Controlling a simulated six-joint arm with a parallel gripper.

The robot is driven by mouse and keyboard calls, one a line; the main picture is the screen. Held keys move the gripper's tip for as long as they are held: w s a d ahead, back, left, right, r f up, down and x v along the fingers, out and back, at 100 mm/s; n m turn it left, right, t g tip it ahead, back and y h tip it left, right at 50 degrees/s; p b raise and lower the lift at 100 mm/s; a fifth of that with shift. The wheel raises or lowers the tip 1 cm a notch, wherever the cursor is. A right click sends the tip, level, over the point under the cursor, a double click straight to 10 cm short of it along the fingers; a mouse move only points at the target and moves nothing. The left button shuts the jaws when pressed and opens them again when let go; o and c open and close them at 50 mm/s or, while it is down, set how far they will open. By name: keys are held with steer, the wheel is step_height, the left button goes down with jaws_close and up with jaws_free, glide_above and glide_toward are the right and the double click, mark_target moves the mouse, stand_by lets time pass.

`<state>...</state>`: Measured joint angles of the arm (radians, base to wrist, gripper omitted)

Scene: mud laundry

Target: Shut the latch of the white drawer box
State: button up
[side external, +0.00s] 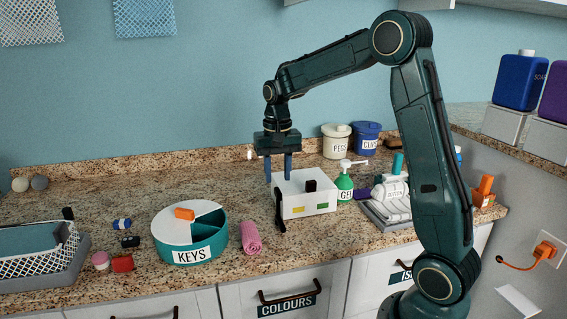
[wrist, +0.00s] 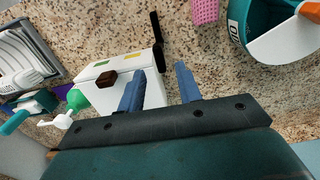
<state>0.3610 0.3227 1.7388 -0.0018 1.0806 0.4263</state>
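The white drawer box (side external: 294,208) stands on the granite counter. It has a dark knob-like block (side external: 311,185) and small yellow and green patches on its front. A long black lever (side external: 281,211), which looks like the latch, stands upright at its left front corner; it also shows in the wrist view (wrist: 157,36), sticking out past the box edge. My gripper (side external: 278,176) is open and empty, pointing down at the box's left back side. In the wrist view my gripper (wrist: 160,72) has one finger overlapping the box (wrist: 153,92) and the other over bare counter. I cannot tell whether either finger touches the box.
PEGS (side external: 336,142) and CLIPS (side external: 366,140) tubs stand behind.

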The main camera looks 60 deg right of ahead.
mark_target(278, 190)
steer(key=shift+f, duration=2.3)
jaws_close()
